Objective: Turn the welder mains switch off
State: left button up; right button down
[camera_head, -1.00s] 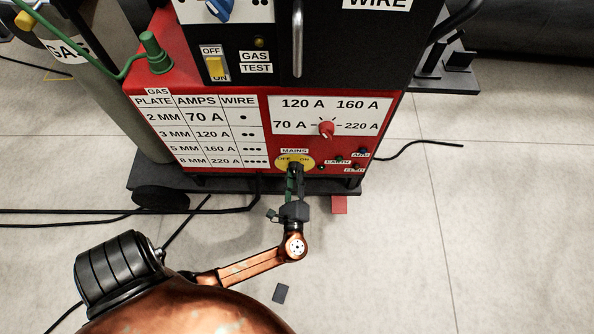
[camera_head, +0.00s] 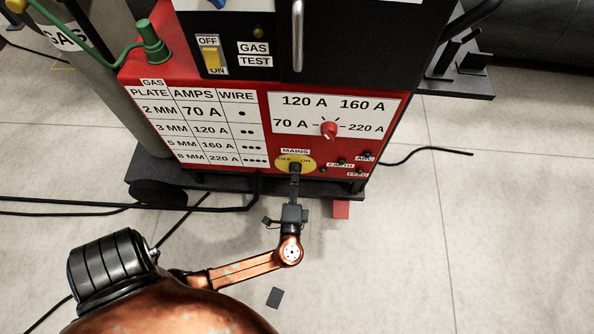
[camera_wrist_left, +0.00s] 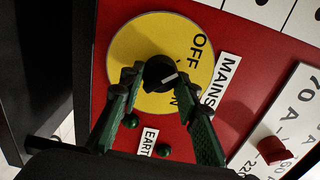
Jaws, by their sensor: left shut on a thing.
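The welder's red front panel carries a round yellow mains plate (camera_head: 282,163) with OFF and ON on it. My left gripper (camera_head: 295,170) reaches up to it from below and covers most of the switch in the head view. In the left wrist view the black mains switch knob (camera_wrist_left: 158,71) sits in the middle of the yellow plate (camera_wrist_left: 130,45). My left gripper (camera_wrist_left: 160,77) has its green fingers on either side of the knob and is shut on it. The knob's white mark points between OFF and ON; its exact setting I cannot tell. My right gripper is out of view.
A red amps dial (camera_head: 329,130) is above and right of the switch; it also shows in the left wrist view (camera_wrist_left: 271,149). Small indicator lamps (camera_head: 341,162) sit right of the switch. A yellow gas test switch (camera_head: 211,60) is above. Cables lie on the floor at left.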

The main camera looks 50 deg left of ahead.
pick_arm(q)
jog(key=shift+s+a+f, duration=0.1)
dwell(0.3)
jog(key=o, duration=1.2)
jog(key=shift+c, duration=0.2)
jog(key=v, duration=0.7)
jog(key=shift+d, duration=0.3)
jog(key=shift+s, duration=0.1)
